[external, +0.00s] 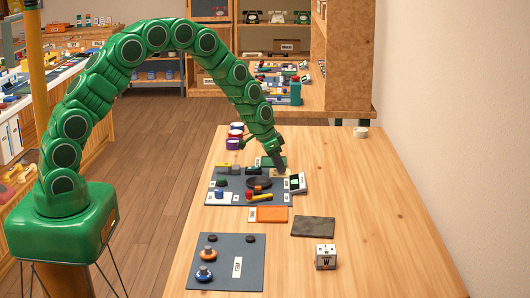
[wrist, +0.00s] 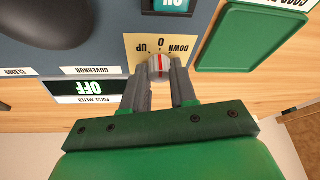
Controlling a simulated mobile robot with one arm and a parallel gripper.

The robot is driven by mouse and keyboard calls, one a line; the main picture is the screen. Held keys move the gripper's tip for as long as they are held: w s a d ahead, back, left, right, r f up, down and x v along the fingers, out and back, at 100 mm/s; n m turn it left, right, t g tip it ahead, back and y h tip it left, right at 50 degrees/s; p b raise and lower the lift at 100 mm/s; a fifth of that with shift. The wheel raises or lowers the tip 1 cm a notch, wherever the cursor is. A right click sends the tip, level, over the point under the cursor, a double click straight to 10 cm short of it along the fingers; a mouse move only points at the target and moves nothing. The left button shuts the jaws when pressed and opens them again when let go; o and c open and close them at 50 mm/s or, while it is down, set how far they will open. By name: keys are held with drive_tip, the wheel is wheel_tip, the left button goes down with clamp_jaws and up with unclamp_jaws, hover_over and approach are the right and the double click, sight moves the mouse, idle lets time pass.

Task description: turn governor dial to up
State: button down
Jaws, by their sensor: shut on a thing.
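The governor dial (wrist: 160,64) is a small pale round knob with a red line. It sits on a beige plate (wrist: 134,44) marked DOWN, 0 and UP, which appears upside down in the wrist view. The red line lies close to the 0 mark, between UP and DOWN. My gripper (wrist: 159,75) is shut on the dial, one grey finger on each side. In the external view my gripper (external: 279,165) reaches down at the far right edge of the blue-grey board (external: 228,184); the dial is too small to make out there.
A pulse meter (wrist: 85,89) reading OFF and a green tray (wrist: 252,38) flank the dial. A switch (wrist: 167,5) reading ON is beyond it. An orange mat (external: 270,214), dark mat (external: 313,227), lettered cube (external: 326,257) and knob board (external: 228,264) lie nearer.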

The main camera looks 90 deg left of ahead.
drive_tip(key=n, duration=0.2)
drive_tip(key=n+y, duration=0.1)
drive_tip(key=n, duration=0.1)
drive_tip(key=shift+n+g+y, duration=0.3)
drive_tip(key=shift+w+d+n+g+y, duration=0.1)
drive_tip(key=shift+n+g+y, duration=0.15)
drive_tip(key=shift+n, duration=0.6)
drive_tip(key=shift+w+n+g+y, duration=0.1)
drive_tip(key=shift+n+g+y, duration=0.15)
drive_tip(key=shift+n, duration=0.9)
drive_tip(key=c, duration=0.9)
unclamp_jaws()
drive_tip(key=shift+d, duration=0.1)
drive_tip(key=shift+s+r, duration=0.1)
drive_tip(key=shift+r, duration=0.05)
drive_tip(key=shift+v, duration=3.8)
